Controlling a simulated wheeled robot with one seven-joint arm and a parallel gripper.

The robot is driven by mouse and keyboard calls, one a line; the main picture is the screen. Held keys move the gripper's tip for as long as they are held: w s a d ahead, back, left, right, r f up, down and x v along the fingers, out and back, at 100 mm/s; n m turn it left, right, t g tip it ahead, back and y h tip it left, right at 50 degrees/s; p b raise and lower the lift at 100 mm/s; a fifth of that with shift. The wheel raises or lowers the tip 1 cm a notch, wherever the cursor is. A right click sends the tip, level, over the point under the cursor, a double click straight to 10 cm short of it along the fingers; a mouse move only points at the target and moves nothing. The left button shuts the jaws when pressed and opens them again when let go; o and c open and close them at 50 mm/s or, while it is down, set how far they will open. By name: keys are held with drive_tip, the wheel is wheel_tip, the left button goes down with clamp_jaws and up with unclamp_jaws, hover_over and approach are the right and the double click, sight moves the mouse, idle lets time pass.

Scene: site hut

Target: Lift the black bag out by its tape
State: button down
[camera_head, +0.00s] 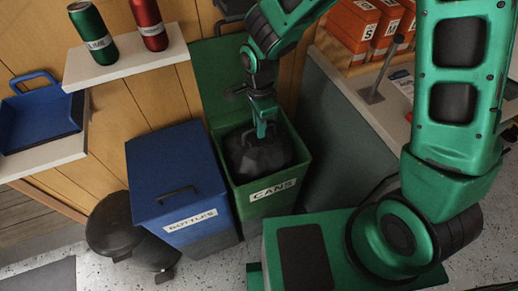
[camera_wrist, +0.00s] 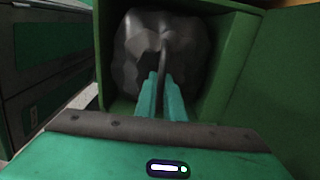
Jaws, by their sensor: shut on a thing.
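The black bag (camera_head: 256,158) sits inside the green bin labelled CANS (camera_head: 268,191), whose lid (camera_head: 222,70) stands open against the wall. In the wrist view the bag (camera_wrist: 140,45) is a dark faceted lump within the green bin walls (camera_wrist: 225,55). My gripper (camera_head: 262,132) reaches down into the bin mouth from above. In the wrist view its teal fingers (camera_wrist: 162,92) are shut on the dark tape (camera_wrist: 164,62) at the top of the bag. The lower part of the bag is hidden by the bin.
A blue bin labelled BOTTLES (camera_head: 175,175) with its lid shut stands close on the left. A dark grey cabinet side (camera_head: 335,135) is close on the right. A shelf (camera_head: 125,58) with a green and a red can is on the wall. A black round bin (camera_head: 112,225) is at lower left.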

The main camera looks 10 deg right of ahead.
drive_tip(key=shift+r, duration=3)
wheel_tip(320, 180, up, 9)
